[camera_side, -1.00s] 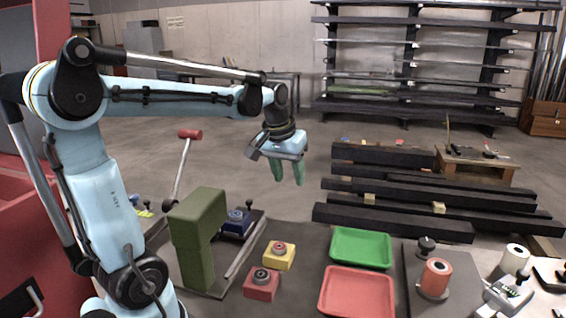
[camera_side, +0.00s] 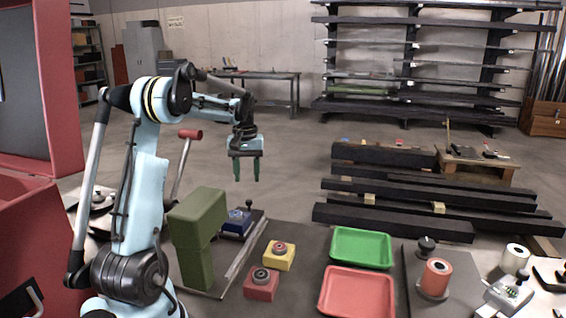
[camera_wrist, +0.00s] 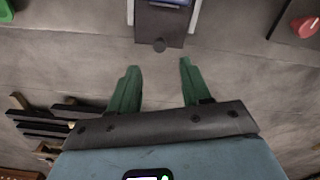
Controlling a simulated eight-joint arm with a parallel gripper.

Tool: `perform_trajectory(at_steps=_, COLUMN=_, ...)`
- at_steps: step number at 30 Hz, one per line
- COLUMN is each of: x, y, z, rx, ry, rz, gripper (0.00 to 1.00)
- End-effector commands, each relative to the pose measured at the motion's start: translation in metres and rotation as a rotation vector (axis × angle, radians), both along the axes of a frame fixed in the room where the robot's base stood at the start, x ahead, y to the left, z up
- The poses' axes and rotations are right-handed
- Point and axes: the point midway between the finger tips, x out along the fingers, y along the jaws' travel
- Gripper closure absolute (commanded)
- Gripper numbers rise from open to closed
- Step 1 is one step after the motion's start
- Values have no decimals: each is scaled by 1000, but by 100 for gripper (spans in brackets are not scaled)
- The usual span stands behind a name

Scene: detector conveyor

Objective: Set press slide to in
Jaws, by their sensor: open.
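The press slide is a dark plate with a blue block (camera_side: 236,222) on it and a small black knob (camera_side: 249,204) at its far end, beside the olive green press (camera_side: 198,235). My gripper (camera_side: 247,174) points down above and behind the slide in the side view, open and empty.
A lever with a red handle (camera_side: 190,134) rises left of the slide. A yellow block (camera_side: 279,260) and a red block (camera_side: 261,288) stand in front. A green tray (camera_side: 361,249) and a red tray (camera_side: 356,294) lie right. Dark beams (camera_side: 400,213) are stacked behind.

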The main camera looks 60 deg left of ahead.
Motion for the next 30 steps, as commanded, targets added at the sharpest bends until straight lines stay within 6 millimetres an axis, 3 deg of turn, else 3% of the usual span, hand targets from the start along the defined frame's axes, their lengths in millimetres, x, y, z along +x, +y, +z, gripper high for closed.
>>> perform_trajectory(at_steps=6, x=0, y=0, z=-41, rx=1, ry=0, rz=-1, gripper=52)
perform_trajectory(at_steps=12, x=0, y=0, z=-67, rx=1, ry=0, rz=-1, gripper=52)
perform_trajectory(at_steps=26, x=0, y=-1, z=-78, rx=1, ry=0, rz=-1, gripper=52)
perform_trajectory(at_steps=30, x=0, y=-1, z=-78, rx=1, ry=0, rz=-1, gripper=74)
